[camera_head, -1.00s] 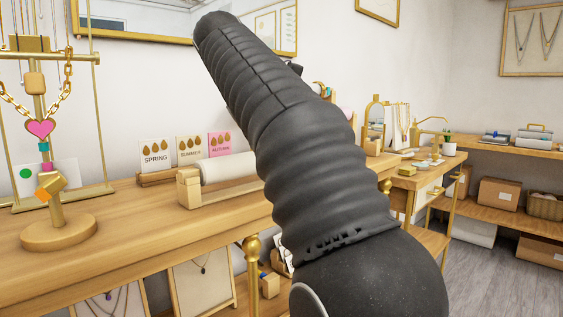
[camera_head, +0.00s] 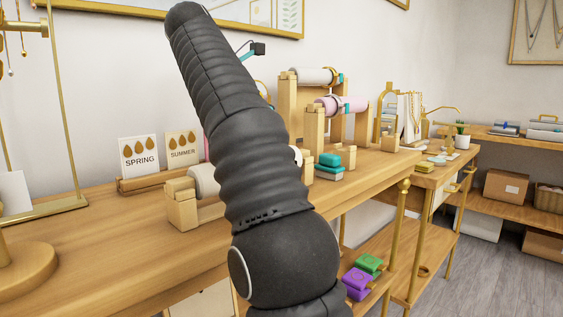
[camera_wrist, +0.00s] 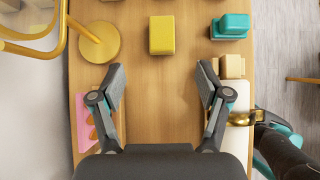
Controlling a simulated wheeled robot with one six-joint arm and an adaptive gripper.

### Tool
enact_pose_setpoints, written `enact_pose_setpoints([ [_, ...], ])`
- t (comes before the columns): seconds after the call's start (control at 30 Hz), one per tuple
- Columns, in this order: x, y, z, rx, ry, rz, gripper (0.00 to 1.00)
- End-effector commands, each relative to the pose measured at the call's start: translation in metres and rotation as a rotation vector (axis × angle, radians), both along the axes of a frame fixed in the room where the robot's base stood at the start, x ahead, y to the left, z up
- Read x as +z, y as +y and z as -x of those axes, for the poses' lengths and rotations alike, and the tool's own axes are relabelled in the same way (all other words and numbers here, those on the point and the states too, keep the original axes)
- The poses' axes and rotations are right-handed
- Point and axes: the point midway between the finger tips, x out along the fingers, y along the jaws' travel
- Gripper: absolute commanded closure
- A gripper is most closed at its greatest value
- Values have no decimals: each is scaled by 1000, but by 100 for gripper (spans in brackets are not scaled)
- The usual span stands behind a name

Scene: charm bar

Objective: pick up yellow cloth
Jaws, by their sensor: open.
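A yellow folded cloth (camera_wrist: 161,36) lies on the wooden table, near the top middle of the wrist view. My gripper (camera_wrist: 162,80) is open and empty, its two fingers spread over the table. The cloth lies just beyond the fingertips, roughly in line with the gap between them, and nothing touches it. I do not see the yellow cloth in the head view, where my dark arm covers part of the table.
A teal folded block (camera_wrist: 230,27) lies right of the cloth, near the table edge. A round gold base (camera_wrist: 97,42) stands left of it. A wooden block (camera_wrist: 231,65) and white roll (camera_wrist: 236,95) are at right. A pink card (camera_wrist: 84,122) is at left.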

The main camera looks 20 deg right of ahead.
Motion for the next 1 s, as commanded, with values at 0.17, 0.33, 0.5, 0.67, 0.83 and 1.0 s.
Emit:
enact_pose_setpoints([
  [0.17, -15, -18, -3, -13, 3, -1, 24],
  [0.33, -32, -30, -8, -10, 2, -3, 24],
  [0.5, -47, -41, -14, -8, 1, -2, 24],
  [0.67, -53, -44, -16, -7, 0, -3, 24],
  [0.83, -68, -55, -19, -7, 2, -3, 24],
  [1.0, -86, -69, -24, -7, 1, -2, 24],
])
